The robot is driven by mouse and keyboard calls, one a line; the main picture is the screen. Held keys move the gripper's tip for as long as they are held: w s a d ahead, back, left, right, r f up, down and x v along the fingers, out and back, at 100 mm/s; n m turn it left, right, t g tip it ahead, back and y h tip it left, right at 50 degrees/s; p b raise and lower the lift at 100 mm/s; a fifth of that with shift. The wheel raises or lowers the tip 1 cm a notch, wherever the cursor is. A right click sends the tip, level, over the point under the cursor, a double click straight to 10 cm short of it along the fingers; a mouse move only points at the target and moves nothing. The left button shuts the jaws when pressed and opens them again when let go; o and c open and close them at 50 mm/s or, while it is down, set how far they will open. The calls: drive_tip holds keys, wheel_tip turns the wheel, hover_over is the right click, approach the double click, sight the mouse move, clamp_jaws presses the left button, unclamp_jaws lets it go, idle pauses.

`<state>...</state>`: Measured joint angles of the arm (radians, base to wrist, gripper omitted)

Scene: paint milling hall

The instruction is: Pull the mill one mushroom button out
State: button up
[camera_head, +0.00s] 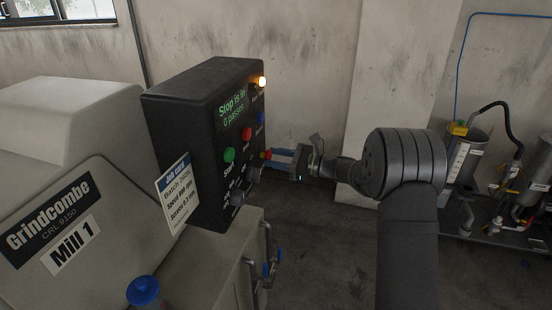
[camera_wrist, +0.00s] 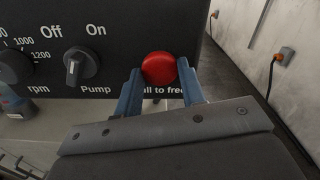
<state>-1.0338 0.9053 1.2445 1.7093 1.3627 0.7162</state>
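The red mushroom button (camera_wrist: 159,68) is on the dark face of the control box, above the partly covered label "Pull to free". It also shows at the box's lower right edge in the head view (camera_head: 266,155). My gripper (camera_wrist: 162,85) reaches the button from the right in the head view (camera_head: 275,156). Its two blue fingers stand on either side of the button, very close to its rim. I cannot tell whether they touch it. The small screen (camera_head: 232,107) reads "Stop is in" and "0 passes".
The control box (camera_head: 175,125) stands on Mill 1 (camera_head: 60,215). A second red button (camera_head: 246,133), a green button (camera_head: 229,155), a blue button (camera_head: 260,117) and a lit amber lamp (camera_head: 262,81) are nearby. The Pump knob (camera_wrist: 82,65) is left of my fingers.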

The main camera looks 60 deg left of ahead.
clamp_jaws()
drive_tip(key=shift+w+d, duration=0.5)
drive_tip(key=o, duration=0.7)
unclamp_jaws()
drive_tip(key=shift+c, duration=0.2)
drive_tip(key=v, duration=1.7)
drive_tip(key=shift+d, duration=0.2)
drive_tip(key=shift+w+r, duration=0.1)
drive_tip(key=shift+w, duration=0.05)
drive_tip(key=x, duration=1.8)
drive_tip(key=shift+a, duration=0.2)
